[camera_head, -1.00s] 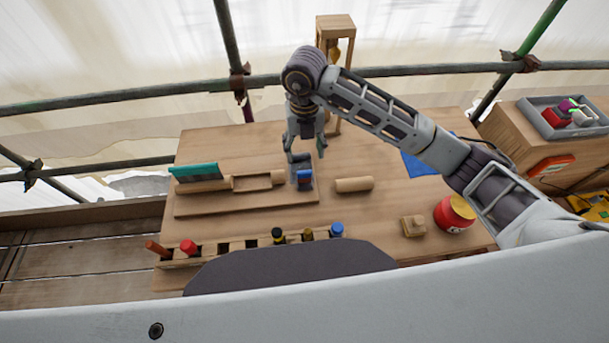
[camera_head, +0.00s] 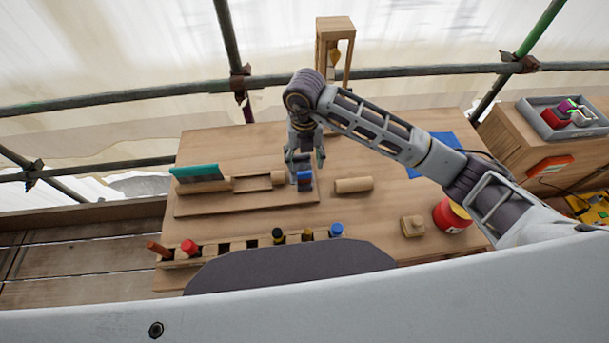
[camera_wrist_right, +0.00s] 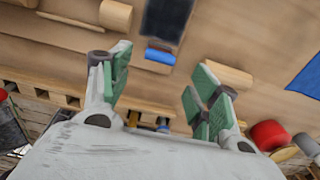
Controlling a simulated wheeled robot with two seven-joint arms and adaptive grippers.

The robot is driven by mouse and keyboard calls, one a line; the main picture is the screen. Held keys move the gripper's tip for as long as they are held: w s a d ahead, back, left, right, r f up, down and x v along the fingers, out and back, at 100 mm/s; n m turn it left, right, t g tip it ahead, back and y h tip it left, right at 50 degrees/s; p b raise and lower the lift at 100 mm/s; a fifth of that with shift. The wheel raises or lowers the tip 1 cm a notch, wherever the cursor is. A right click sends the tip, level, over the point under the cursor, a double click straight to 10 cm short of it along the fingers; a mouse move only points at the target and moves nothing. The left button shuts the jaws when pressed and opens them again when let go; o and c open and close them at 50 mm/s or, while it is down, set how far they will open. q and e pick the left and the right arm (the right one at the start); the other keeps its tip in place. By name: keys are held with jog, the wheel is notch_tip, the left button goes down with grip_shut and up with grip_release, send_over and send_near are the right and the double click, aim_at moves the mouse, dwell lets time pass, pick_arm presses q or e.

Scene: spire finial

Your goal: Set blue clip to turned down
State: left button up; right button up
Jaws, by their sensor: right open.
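The blue clip (camera_head: 304,183) is at the right end of the wooden fixture (camera_head: 240,204) on the table. It also shows in the wrist view as a blue bar (camera_wrist_right: 160,56) beside a dark plate (camera_wrist_right: 167,18). I cannot tell exactly how far it is turned. My right gripper (camera_head: 305,163) points down just behind and above the clip. In the wrist view its green-padded fingers (camera_wrist_right: 160,72) are spread wide, with the clip seen between and beyond them; I see no contact. My left gripper is out of view.
A teal flap (camera_head: 197,173) stands at the fixture's left end. A loose wooden dowel (camera_head: 354,185) lies just right of the fixture. A front rack (camera_head: 207,254) holds several coloured tools. A red jar (camera_head: 450,215) and a wooden block (camera_head: 412,226) are at the right.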

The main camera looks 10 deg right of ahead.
aim_at(305, 172)
jog(key=shift+f+p, duration=0.65)
jog(key=shift+f, duration=4.15)
jog(key=c, duration=1.1)
jog(key=shift+c, duration=0.2)
